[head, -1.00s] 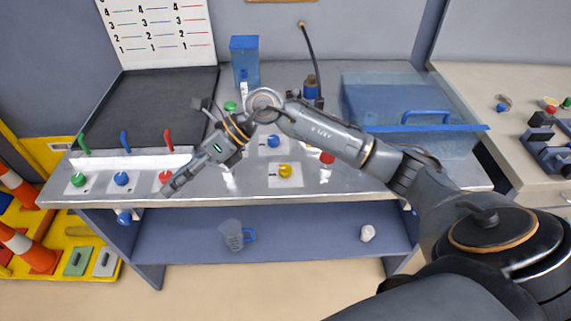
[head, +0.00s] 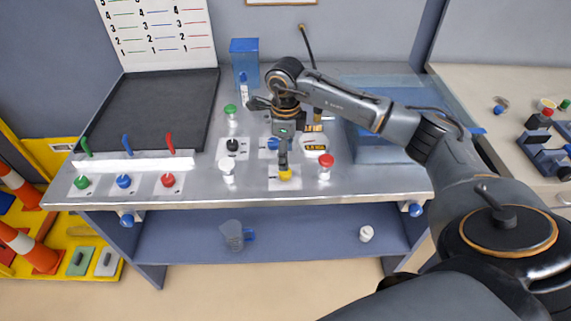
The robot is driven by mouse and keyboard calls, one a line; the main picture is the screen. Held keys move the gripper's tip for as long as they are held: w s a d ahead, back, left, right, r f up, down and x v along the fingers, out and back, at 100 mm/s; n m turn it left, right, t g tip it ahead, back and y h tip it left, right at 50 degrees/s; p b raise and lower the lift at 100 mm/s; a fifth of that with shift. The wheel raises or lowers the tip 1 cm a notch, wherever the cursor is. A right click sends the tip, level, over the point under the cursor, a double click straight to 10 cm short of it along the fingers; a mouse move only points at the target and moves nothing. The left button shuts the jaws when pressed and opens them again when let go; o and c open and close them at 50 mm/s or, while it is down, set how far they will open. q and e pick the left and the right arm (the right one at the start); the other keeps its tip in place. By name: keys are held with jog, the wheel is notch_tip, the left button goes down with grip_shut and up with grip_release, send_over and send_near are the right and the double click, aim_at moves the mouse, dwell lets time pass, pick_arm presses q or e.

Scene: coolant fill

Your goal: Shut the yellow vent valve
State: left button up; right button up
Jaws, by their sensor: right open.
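The yellow vent valve (head: 285,176) is a small knob on a white plate near the front middle of the metal bench. My right gripper (head: 283,165) points down right over it from behind, its fingers hiding part of the knob's top. The fingers look close together from this angle, and I cannot tell whether they touch the knob. My left gripper is not in view.
A red knob (head: 325,162) and a white knob (head: 227,168) stand either side of the yellow one. A blue knob (head: 272,143) is partly behind my gripper. Green (head: 231,110) and black (head: 232,145) knobs stand farther back. The bench's front strip is clear.

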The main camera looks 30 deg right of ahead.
aim_at(285, 174)
notch_tip(285, 174, down, 6)
jog(key=shift+p, duration=0.5)
jog(key=c, duration=1.2)
